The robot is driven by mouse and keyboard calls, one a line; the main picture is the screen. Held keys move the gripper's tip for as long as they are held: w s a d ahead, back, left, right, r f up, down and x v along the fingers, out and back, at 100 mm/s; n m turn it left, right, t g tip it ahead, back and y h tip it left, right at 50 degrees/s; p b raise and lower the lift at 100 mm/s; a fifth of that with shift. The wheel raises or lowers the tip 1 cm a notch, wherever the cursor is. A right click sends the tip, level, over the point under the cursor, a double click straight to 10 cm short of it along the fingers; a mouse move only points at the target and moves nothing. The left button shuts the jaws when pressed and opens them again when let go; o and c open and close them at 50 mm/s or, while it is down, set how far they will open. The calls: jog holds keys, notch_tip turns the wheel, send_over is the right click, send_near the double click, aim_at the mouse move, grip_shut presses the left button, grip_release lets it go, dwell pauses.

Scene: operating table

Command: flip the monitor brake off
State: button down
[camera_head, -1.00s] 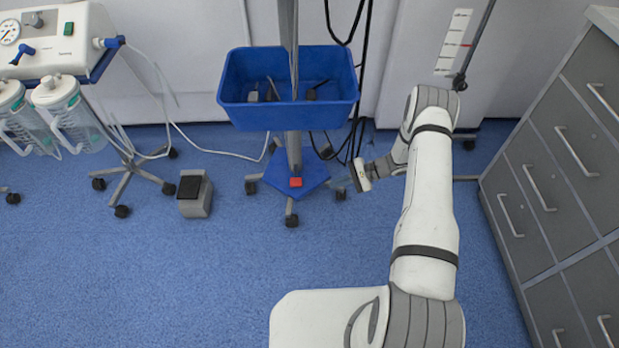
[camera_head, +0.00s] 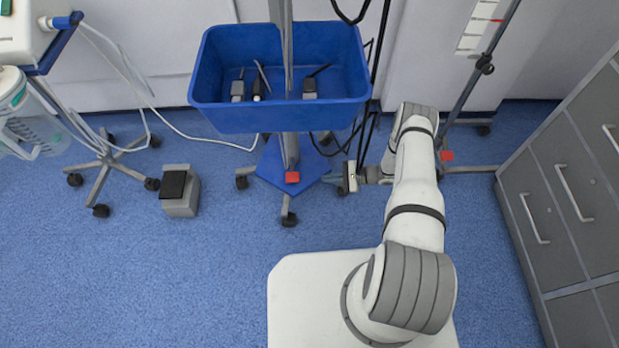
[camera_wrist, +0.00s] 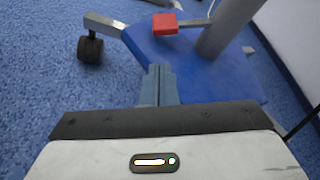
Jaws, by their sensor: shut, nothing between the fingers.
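The stand has a dark blue base (camera_head: 268,165) on castors, with a small red brake pedal (camera_head: 292,177) at the base's front edge, by the foot of the grey pole (camera_head: 288,120). In the wrist view the red pedal (camera_wrist: 164,23) is at the top, beyond my fingertips, next to the pole (camera_wrist: 228,25). My gripper (camera_head: 333,181) is low, just right of the blue base. In the wrist view its blue-grey fingers (camera_wrist: 159,72) are shut and empty, pointing toward the base and apart from the pedal.
A blue bin (camera_head: 280,114) with small items is fixed to the pole above the base. A grey foot pedal (camera_head: 180,191) lies to the left. Grey drawers (camera_head: 565,190) stand right. Another stand with a red piece (camera_head: 446,156) is behind my arm. Cables hang near my wrist. The front floor is clear.

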aim_at(292, 169)
jog(key=b+x, duration=0.2)
jog(key=x, duration=0.7)
jog(key=shift+a, duration=0.4)
jog(key=shift+d, duration=0.15)
